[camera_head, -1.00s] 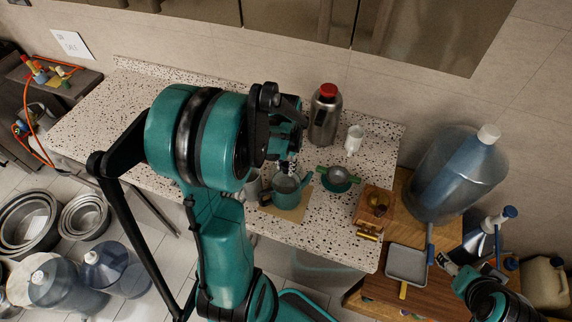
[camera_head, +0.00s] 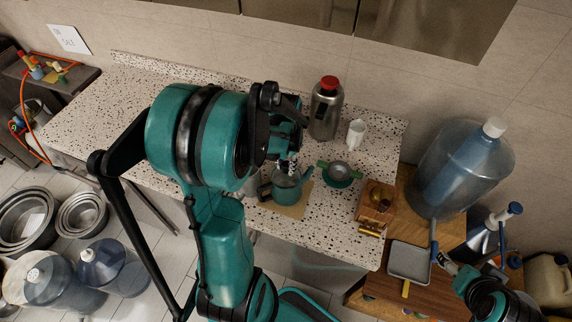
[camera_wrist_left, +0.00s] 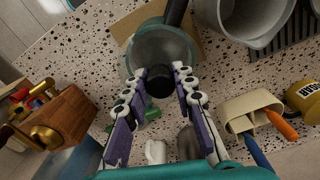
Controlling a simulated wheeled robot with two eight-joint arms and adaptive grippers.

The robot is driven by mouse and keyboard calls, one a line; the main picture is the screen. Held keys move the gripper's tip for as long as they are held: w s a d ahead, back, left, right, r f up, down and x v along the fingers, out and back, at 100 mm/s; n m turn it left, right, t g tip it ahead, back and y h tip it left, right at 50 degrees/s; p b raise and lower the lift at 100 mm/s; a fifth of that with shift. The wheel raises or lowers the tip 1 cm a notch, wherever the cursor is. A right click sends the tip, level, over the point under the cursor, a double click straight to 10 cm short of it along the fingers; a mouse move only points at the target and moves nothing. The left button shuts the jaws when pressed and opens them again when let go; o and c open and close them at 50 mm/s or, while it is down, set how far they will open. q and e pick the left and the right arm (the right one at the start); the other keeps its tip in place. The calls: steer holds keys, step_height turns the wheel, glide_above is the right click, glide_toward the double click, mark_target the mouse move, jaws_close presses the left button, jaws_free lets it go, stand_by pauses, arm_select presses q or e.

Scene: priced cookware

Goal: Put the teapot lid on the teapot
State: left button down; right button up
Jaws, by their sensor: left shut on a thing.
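The teal teapot (camera_head: 287,190) stands on a tan board (camera_head: 297,209) on the speckled counter, its spout toward the right. My left gripper (camera_head: 288,160) is above it, mostly hidden behind my arm in the head view. In the left wrist view, the fingers of my left gripper (camera_wrist_left: 158,84) are shut on the black knob of the teapot lid (camera_wrist_left: 159,82). A round grey-teal surface (camera_wrist_left: 157,48) lies beyond the knob, in line with the teapot; I cannot tell whether lid and rim touch. My right gripper (camera_head: 442,260) is at the lower right, away from the teapot, its fingers unclear.
A green bowl with a strainer (camera_head: 340,172) and a wooden grinder (camera_head: 376,202) stand right of the teapot. A steel flask with red cap (camera_head: 325,110) and a white cup (camera_head: 356,133) are behind. The counter's left part (camera_head: 90,120) is clear.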

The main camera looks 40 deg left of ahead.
mark_target(286, 164)
arm_select(q)
steer(key=shift+f, duration=0.1)
stand_by(0.4)
steer(key=shift+f+b, duration=0.9)
steer(key=shift+f, duration=0.1)
stand_by(1.0)
steer(key=shift+f+b, duration=0.25)
steer(key=shift+b, duration=0.25)
steer(key=c, duration=0.5)
jaws_free()
steer(key=shift+c, duration=0.2)
step_height(286, 164, up, 12)
steer(key=shift+r, duration=0.1)
